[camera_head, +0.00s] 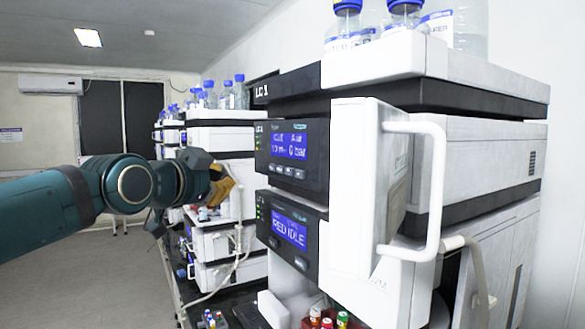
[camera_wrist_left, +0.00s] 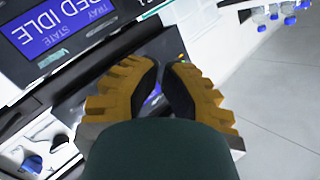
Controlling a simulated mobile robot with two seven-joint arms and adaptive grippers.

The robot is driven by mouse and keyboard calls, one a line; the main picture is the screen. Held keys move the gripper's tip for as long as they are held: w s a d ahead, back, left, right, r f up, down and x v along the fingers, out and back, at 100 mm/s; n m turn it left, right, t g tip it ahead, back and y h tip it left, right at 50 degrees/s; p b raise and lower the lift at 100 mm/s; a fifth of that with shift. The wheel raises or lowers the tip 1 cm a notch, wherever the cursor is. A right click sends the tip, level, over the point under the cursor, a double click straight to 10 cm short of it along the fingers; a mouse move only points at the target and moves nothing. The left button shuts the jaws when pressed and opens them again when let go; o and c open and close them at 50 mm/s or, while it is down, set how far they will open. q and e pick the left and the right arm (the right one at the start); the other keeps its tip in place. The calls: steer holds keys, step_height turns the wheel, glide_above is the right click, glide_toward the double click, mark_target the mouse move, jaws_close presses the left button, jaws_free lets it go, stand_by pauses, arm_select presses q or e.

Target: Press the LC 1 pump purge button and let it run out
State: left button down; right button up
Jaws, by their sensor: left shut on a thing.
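The LC 1 stack (camera_head: 262,92) stands at the right in the head view. Its pump panel (camera_head: 291,181) has a lit blue display reading 0 bar, with a row of small buttons (camera_head: 282,171) below; their labels are too small to read. My left gripper (camera_head: 225,186) is left of this panel, apart from it, its yellow fingers partly hidden by my wrist. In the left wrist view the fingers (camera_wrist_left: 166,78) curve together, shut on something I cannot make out. My right gripper is not in view.
Below the pump is a module whose display (camera_head: 289,228) reads "RED IDLE"; its panel also shows in the left wrist view (camera_wrist_left: 50,30). A white panel (camera_head: 350,190) with a handle (camera_head: 437,190) juts out at right. Bottles (camera_head: 346,22) stand on top. More stacks (camera_head: 215,138) stand behind; open floor lies left.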

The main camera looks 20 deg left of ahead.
mark_target(281, 169)
arm_select(q)
steer(key=shift+s+a+r, duration=0.2)
steer(key=shift+s+r, duration=0.1)
steer(key=shift+r, duration=0.2)
steer(key=shift+s+a+r, duration=0.2)
steer(key=shift+s+r, duration=0.05)
steer(key=shift+r, duration=0.2)
steer(key=shift+w+d+b, duration=0.25)
steer(key=shift+w+d, duration=1.2)
steer(key=shift+w, duration=0.25)
steer(key=shift+w+d+b, duration=0.2)
steer(key=shift+w+d, duration=1.25)
steer(key=shift+w, duration=0.2)
steer(key=shift+f, duration=0.1)
